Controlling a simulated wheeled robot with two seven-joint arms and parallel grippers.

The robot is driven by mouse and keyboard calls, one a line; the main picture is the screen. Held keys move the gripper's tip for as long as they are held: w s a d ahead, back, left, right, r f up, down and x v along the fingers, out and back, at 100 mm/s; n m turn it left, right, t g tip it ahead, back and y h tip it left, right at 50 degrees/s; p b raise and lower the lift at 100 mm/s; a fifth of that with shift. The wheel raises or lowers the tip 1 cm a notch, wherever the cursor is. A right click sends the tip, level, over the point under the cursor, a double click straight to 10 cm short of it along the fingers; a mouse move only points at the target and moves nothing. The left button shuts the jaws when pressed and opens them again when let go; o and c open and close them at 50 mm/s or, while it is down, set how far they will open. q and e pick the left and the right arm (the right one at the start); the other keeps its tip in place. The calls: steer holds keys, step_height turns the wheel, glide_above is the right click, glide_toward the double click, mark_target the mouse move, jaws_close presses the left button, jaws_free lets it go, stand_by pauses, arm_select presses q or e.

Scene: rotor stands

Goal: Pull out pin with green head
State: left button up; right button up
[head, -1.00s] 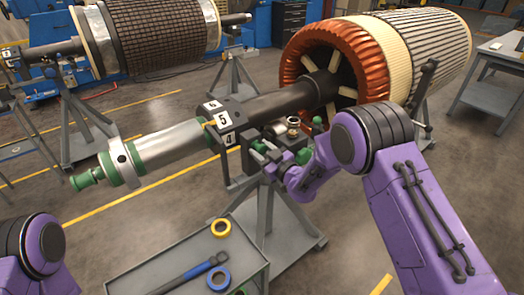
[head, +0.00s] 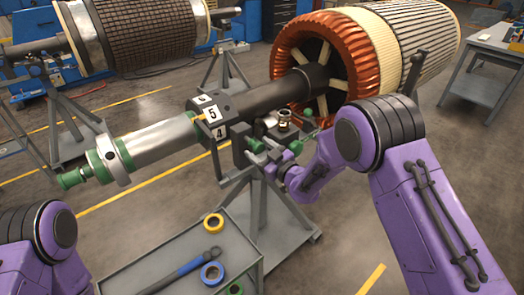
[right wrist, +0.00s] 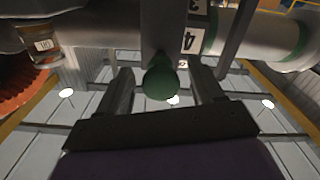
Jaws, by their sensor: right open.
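A green pin head (right wrist: 160,84) sits between the two spread fingers of my right gripper (right wrist: 163,92) in the right wrist view. The fingers stand apart on either side of it, with gaps visible. In the head view my right gripper (head: 270,164) is at the block under the shaft of the near rotor stand, by a green head (head: 257,145). Other green heads show at the block's right side (head: 309,113). The pin's shank is hidden. My left gripper is out of view; only a purple part of that arm shows at the lower left.
The rotor shaft (head: 165,140) with numbered plates (head: 212,114) runs above the block, close to the gripper. A grey trolley (head: 240,250) below holds a blue-handled tool (head: 180,270) and tape rings (head: 213,223). A copper-coloured rotor (head: 300,50) stands behind.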

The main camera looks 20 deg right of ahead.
steer(key=shift+s+d, duration=0.1)
steer(key=shift+s, duration=0.2)
steer(key=b+v, duration=0.3)
steer(key=v, duration=0.7)
steer(key=shift+b, duration=0.3)
